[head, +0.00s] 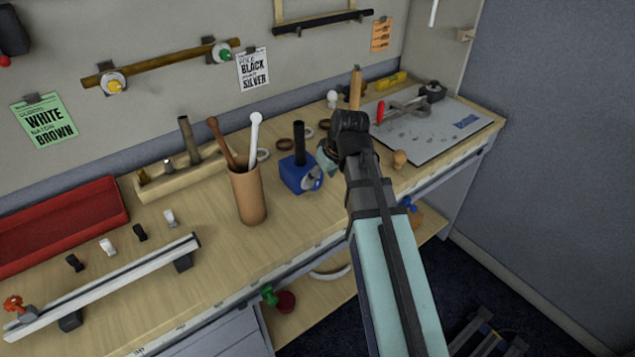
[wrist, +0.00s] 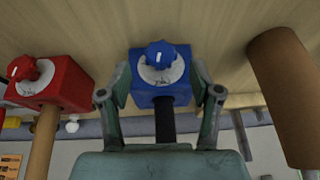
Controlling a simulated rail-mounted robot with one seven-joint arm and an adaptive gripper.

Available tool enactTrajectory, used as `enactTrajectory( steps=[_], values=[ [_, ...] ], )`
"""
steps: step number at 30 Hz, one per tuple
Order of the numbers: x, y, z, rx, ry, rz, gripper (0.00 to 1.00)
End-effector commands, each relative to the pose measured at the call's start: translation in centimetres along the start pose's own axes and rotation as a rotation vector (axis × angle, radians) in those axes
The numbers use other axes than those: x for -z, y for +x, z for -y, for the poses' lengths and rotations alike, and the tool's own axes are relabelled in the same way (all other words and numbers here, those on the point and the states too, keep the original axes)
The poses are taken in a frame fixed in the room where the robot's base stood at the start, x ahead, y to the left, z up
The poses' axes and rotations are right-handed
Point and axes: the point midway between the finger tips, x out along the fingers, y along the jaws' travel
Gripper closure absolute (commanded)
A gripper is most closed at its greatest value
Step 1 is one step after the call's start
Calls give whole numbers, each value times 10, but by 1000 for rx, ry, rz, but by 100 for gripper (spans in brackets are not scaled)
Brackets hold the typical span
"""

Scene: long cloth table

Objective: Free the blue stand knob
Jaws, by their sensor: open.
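The blue stand (head: 297,174) is a blue block with a black post, standing on the table right of a brown cup. In the wrist view the blue stand (wrist: 160,92) shows a blue knob (wrist: 159,54) with a white mark, on a white dial (wrist: 161,70). The dial also shows in the head view (head: 313,180). My gripper (wrist: 160,85) is open, with one finger on each side of the blue stand. I cannot tell whether either finger touches it. In the head view my gripper (head: 329,156) is partly hidden by my arm, just right of the stand.
A red stand (wrist: 62,82) with a red knob is close to the left finger in the wrist view. The brown cup (head: 248,194) with sticks stands left of the blue stand. A grey board (head: 430,135) lies right. Several rings lie behind.

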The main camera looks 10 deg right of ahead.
Motion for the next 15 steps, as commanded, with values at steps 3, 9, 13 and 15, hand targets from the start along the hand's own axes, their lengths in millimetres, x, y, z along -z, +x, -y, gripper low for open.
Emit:
enactTrajectory(
  steps=[3,9,13,15],
  values=[
    [0,17,0,1,0,3,36],
    [0,37,0,1,-1,2,36],
    [0,43,0,0,-1,0,36],
    [0,45,0,0,-1,0,36]
  ],
)
